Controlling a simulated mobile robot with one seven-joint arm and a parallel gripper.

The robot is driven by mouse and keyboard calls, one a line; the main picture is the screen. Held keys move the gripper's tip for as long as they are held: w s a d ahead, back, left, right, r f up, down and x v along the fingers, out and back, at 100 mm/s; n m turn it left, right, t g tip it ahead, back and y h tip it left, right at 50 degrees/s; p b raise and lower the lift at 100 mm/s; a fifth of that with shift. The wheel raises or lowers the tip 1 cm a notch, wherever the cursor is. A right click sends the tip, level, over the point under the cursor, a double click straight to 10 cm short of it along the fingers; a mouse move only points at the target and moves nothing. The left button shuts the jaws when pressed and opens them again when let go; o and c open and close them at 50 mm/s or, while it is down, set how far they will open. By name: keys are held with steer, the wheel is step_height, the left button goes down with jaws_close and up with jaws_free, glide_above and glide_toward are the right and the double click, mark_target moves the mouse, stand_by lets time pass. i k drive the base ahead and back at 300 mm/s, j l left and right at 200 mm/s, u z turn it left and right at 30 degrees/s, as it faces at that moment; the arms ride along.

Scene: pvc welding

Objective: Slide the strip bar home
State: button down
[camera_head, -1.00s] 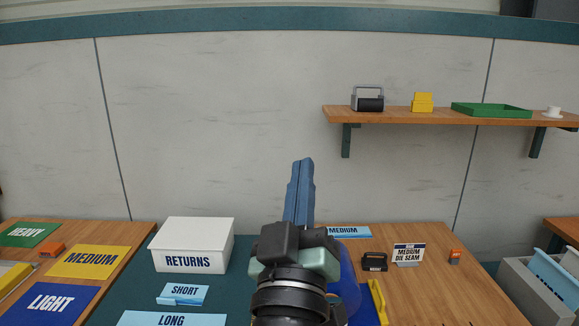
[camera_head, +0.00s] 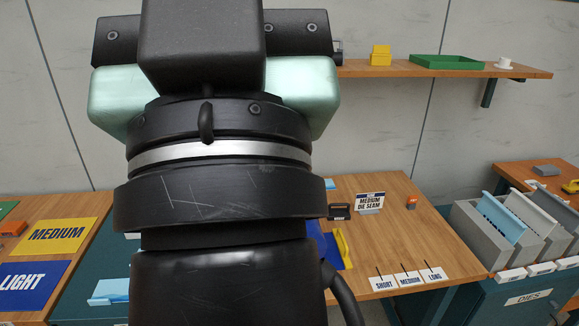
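My gripper (camera_head: 210,60) fills the left and middle of the view, seen from behind and close to the camera. Its fingers are hidden behind its own body, so I cannot see whether it is open, shut or holding anything. I cannot make out the strip bar for certain. A blue piece (camera_head: 318,240) and a yellow handle-like piece (camera_head: 343,249) show just right of my arm on the wooden table. Whatever stands behind the gripper is hidden.
The wooden table (camera_head: 410,240) carries a "MEDIUM DIE SEAM" sign (camera_head: 369,202), a black item (camera_head: 340,211) and SHORT, MEDIUM, LONG labels (camera_head: 411,279). Grey die blocks (camera_head: 480,236) stand at right. A shelf (camera_head: 440,72) hangs behind. Colored mats (camera_head: 58,236) lie at left.

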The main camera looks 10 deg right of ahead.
mark_target(341, 242)
steer(key=i+l, duration=0.3)
steer(key=l, duration=0.2)
steer(key=i+l, duration=0.3)
steer(key=l, duration=0.15)
steer(key=i+l, duration=0.3)
steer(key=l, duration=0.2)
